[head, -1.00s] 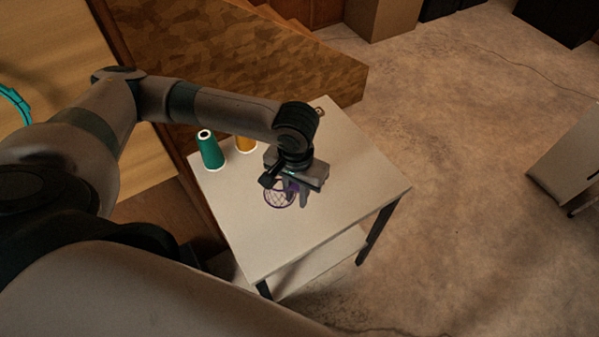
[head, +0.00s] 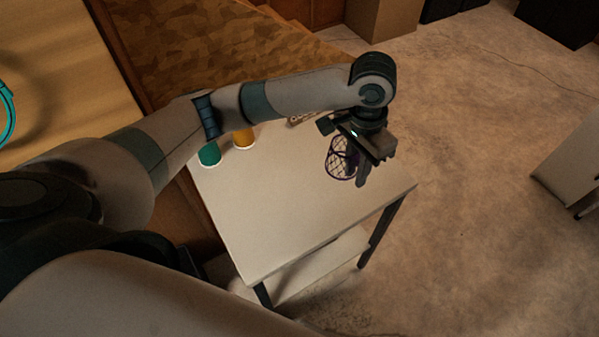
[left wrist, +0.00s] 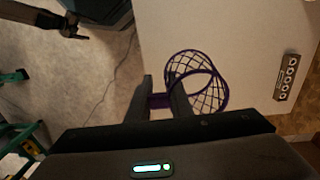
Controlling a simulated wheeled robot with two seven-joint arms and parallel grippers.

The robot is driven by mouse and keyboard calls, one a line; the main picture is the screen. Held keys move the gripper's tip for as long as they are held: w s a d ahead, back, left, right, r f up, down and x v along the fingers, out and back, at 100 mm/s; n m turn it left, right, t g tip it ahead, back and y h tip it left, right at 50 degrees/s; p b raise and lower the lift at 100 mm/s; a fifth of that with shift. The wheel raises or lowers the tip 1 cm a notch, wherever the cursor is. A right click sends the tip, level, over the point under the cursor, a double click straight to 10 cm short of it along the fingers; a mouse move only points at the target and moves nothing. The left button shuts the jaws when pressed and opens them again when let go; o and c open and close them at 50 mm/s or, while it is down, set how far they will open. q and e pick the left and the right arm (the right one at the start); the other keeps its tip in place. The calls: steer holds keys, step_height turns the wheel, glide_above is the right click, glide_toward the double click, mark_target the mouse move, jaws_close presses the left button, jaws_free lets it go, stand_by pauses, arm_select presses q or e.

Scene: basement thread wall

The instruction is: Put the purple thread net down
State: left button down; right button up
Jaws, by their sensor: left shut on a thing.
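The purple thread net (head: 340,160) is an open mesh basket with purple rims. My left gripper (head: 364,178) is shut on it, over the right part of the white table (head: 270,220) near its right edge. In the left wrist view the fingers (left wrist: 160,95) close on a purple tab at the side of the net (left wrist: 197,80), and the mesh hangs out to the right of them. I cannot tell whether the net touches the tabletop.
A green thread cone (head: 209,154) and an orange one (head: 243,138) stand at the table's back left, partly behind my arm. A small rack with holes (left wrist: 287,77) lies by the table's far edge. The front tabletop is clear.

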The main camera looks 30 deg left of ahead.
stand_by(0.3)
arm_select(q)
steer(key=p, duration=0.2)
glide_above(309, 184)
steer(key=f, duration=0.6)
steer(key=shift+d+f, duration=0.15)
steer(key=shift+d, duration=0.2)
steer(key=shift+a+f, duration=0.35)
steer(key=shift+a, duration=0.15)
arm_select(e)
steer(key=s+d+g, duration=0.1)
steer(key=s+d, duration=0.1)
steer(key=s, duration=0.4)
steer(key=shift+s+d+f+g, duration=0.3)
steer(key=shift+s+d+f, duration=0.05)
steer(key=shift+d, duration=0.05)
steer(key=shift+w, duration=0.1)
arm_select(q)
steer(key=shift+f, duration=0.2)
step_height(309, 184, down, 4)
steer(key=shift+r+p, duration=0.25)
steer(key=shift+p, duration=0.1)
arm_select(e)
steer(key=s, duration=0.1)
steer(key=s+d, duration=0.1)
steer(key=s, duration=0.1)
steer(key=shift+s+d+g+h, duration=0.2)
steer(key=shift+g+h, duration=0.1)
steer(key=shift+g, duration=0.1)
